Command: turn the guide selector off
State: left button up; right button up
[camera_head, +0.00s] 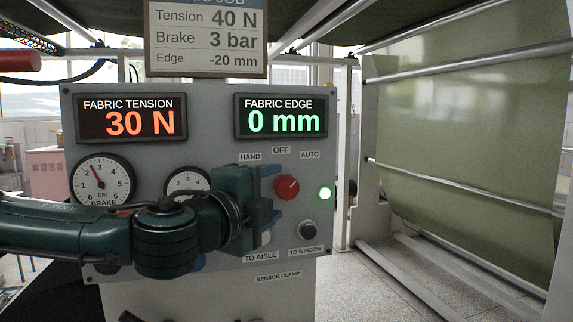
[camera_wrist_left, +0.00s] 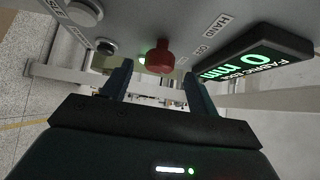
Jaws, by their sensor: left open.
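The guide selector is a red round knob (camera_head: 287,187) on the grey panel, under the labels HAND, OFF and AUTO. Its small pale mark appears to point to the upper right, towards AUTO. My left gripper (camera_head: 272,192) is just left of the knob in the head view, fingers open, one higher and one lower. In the left wrist view the red knob (camera_wrist_left: 159,56) shows between and beyond the two open fingertips (camera_wrist_left: 158,72). I see no contact. My right gripper is not in view.
My left arm partly covers the second gauge (camera_head: 187,181). The fabric edge display (camera_head: 281,117) reads 0 mm and the tension display (camera_head: 131,118) 30 N.

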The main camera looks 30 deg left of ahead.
aim_at(281, 190)
pick_arm(q)
jog(key=w, duration=0.4)
jog(key=shift+a, duration=0.15)
jog(key=shift+w, duration=0.8)
jog(key=shift+c, duration=0.3)
jog(key=shift+f, duration=0.1)
jog(key=c, duration=0.9)
